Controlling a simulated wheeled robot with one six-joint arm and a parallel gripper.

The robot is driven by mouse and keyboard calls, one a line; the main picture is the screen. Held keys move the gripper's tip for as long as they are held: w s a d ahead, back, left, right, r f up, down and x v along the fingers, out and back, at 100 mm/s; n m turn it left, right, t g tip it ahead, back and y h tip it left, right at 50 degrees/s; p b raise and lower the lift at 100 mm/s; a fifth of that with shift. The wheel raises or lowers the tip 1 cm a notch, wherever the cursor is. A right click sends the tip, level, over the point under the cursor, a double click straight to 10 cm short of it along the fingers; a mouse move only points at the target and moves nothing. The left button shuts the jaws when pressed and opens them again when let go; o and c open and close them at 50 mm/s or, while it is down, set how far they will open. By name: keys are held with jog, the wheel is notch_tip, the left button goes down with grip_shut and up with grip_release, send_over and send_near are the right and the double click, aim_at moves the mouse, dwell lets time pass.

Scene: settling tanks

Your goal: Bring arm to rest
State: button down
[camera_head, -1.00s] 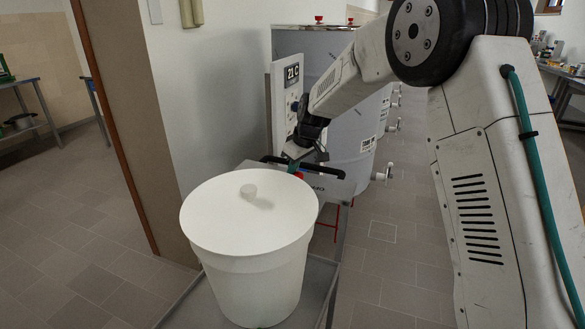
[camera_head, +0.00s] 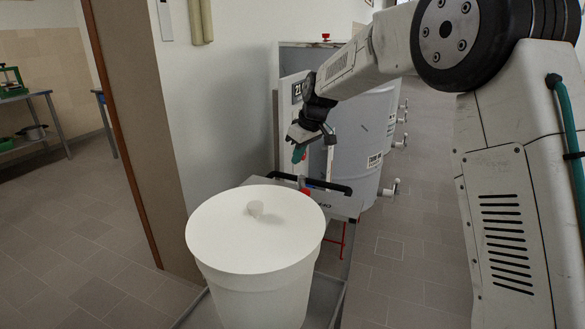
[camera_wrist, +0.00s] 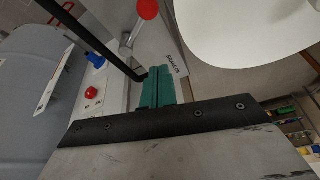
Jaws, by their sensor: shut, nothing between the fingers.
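My gripper (camera_head: 299,154) hangs at the end of my arm in the middle of the head view, its teal fingers pointing down. In the wrist view the two teal fingers (camera_wrist: 157,88) lie together, shut and empty. In the head view the fingers are above a black handle bar (camera_head: 325,186) and seem apart from it. The bar also crosses the upper left of the wrist view (camera_wrist: 95,42).
A white lidded bucket (camera_head: 255,235) stands in front of my gripper. A panel with a display (camera_head: 297,91) and grey tanks (camera_head: 362,140) are behind it. A red ball knob (camera_wrist: 148,9) and red button (camera_wrist: 91,92) are near the fingers. Floor is clear at left.

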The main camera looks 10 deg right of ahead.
jog(key=shift+s+d+r, duration=0.1)
jog(key=shift+r, duration=0.3)
